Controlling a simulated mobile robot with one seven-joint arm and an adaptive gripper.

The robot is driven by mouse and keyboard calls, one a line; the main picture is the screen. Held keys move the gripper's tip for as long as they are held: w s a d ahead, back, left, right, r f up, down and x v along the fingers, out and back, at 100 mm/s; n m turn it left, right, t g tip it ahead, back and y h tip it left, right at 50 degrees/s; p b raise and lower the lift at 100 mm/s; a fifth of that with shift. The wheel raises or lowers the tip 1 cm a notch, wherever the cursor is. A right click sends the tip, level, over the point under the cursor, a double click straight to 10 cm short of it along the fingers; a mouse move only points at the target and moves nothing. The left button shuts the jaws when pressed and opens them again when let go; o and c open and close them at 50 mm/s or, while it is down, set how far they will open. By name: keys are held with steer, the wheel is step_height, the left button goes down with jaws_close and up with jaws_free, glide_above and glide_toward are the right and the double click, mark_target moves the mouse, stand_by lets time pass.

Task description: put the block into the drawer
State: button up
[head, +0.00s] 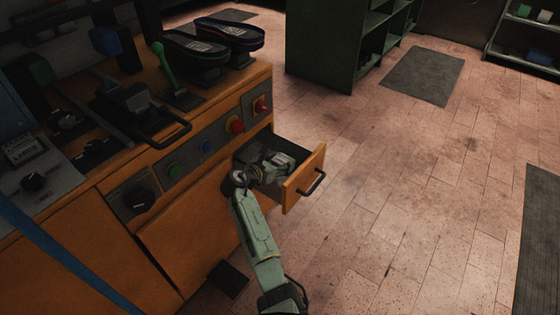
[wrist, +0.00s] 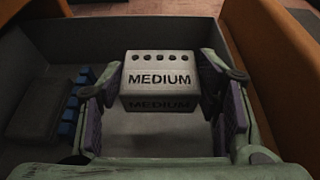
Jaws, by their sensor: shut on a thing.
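The block (wrist: 160,80) is pale grey, marked MEDIUM, with a row of dark holes along its top. My gripper (wrist: 163,85) is shut on it, one finger on each side, in the wrist view. The open drawer (wrist: 40,65) has grey inner walls that surround the gripper and block. In the head view the drawer (head: 306,178) is pulled out from the orange bench, with a black handle on its front. My gripper (head: 264,172) reaches down into its opening there. Whether the block touches the drawer floor I cannot tell.
A dark box (wrist: 38,108) and a blue ribbed piece (wrist: 72,105) lie at the drawer's left in the wrist view. The bench (head: 200,215) carries buttons, a lever and two shoe-shaped forms (head: 205,48). The tiled floor (head: 400,190) right of the drawer is clear.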

steer(key=shift+f, duration=0.15)
steer(key=o, duration=1.5)
steer(key=shift+r, duration=0.2)
steer(key=v, duration=1.2)
steer(key=shift+r+b, duration=0.3)
